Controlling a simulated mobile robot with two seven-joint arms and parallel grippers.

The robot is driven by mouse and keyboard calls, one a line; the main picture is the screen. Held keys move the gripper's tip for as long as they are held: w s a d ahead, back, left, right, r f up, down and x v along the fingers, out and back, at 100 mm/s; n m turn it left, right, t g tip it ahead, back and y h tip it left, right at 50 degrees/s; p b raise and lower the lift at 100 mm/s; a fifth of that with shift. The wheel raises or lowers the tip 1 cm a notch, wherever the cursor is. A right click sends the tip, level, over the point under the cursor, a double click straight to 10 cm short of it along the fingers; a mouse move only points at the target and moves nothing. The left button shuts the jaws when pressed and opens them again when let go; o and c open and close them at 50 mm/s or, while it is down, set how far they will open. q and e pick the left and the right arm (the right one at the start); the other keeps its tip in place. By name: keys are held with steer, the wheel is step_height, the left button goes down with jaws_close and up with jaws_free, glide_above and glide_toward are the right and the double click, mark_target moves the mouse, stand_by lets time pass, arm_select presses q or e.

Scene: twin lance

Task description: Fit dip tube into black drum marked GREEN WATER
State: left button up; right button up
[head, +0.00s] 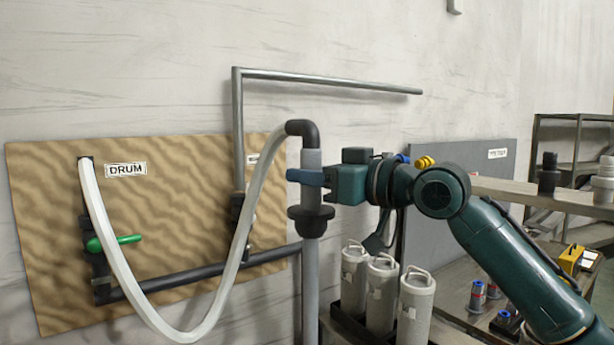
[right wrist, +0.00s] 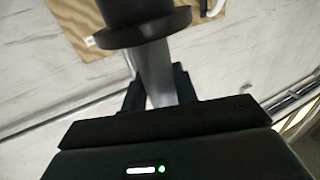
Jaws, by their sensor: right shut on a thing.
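The dip tube (head: 310,265) is a grey upright pipe with a black elbow on top and a black collar partway down. A white hose (head: 185,335) runs from its elbow in a low loop up to the board marked DRUM. My right gripper (head: 308,178) is shut on the tube's upper part, between elbow and collar. In the right wrist view the tube (right wrist: 158,75) stands between the fingers (right wrist: 158,92), with a black flange (right wrist: 145,27) on it. The tube's lower end is cut off by the picture's bottom edge. The black drum and my left gripper are not in view.
The tan board (head: 170,210) on the wall carries a green-handled valve (head: 112,242) and dark pipework. A grey pipe (head: 330,79) juts out above. Several pale lidded canisters (head: 382,292) stand close right of the tube. A bench (head: 545,194) with fittings lies at right.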

steer(key=shift+w+d, duration=0.15)
steer(key=shift+w, duration=0.15)
steer(key=shift+s, duration=0.1)
